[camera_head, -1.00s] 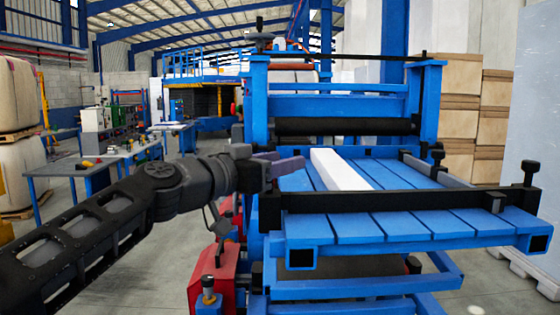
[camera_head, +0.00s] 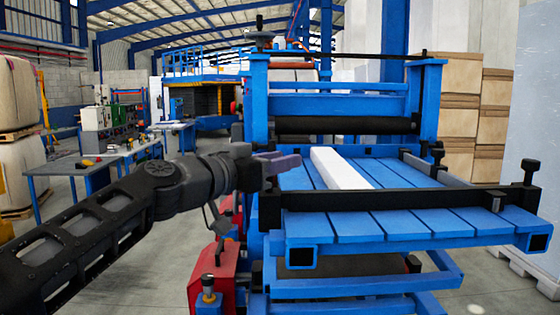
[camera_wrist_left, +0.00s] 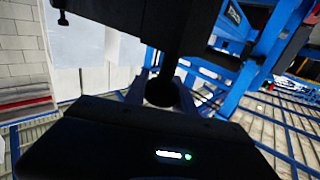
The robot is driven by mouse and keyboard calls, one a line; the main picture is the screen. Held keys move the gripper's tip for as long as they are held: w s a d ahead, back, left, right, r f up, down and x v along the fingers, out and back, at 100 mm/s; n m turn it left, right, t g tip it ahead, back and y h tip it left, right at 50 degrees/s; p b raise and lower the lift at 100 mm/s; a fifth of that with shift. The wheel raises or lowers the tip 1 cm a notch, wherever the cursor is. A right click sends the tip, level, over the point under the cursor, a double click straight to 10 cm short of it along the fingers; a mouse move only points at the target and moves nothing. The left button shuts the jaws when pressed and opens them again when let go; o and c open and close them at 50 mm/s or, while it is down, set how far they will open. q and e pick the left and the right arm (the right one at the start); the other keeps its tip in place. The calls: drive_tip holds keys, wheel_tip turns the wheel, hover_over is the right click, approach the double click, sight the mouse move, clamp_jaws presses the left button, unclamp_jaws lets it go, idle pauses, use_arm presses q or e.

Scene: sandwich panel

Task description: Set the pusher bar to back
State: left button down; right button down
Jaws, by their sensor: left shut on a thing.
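The pusher bar (camera_head: 400,200) is a long black bar lying across the near part of the blue slatted table, with an upright black knob (camera_head: 530,170) at its right end. My left gripper (camera_head: 284,163) is at the bar's left end, with its purple-grey fingers above the table's left edge. In the left wrist view, the fingers close around a dark round knob (camera_wrist_left: 162,93), which seems to be the bar's left one. The head view hides this knob behind the gripper. My right gripper is not in view.
A white strip (camera_head: 340,168) lies on the blue table (camera_head: 350,228), behind the bar. A grey side guide (camera_head: 432,170) is on the right. A black roller (camera_head: 345,126) and blue frame stand at the back. A red box (camera_head: 213,275) is below left.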

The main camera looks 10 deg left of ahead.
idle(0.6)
use_arm(q)
drive_tip(key=shift+s+d+f+b, duration=0.1)
drive_tip(key=shift+s+b, duration=0.2)
drive_tip(key=s+d+b, duration=0.2)
drive_tip(key=s+b, duration=0.1)
drive_tip(key=s, duration=0.5)
drive_tip(key=c, duration=1.5)
unclamp_jaws()
drive_tip(key=shift+d, duration=0.1)
drive_tip(key=o, duration=0.3)
drive_tip(key=shift+s, duration=0.15)
drive_tip(key=shift+o, duration=0.8)
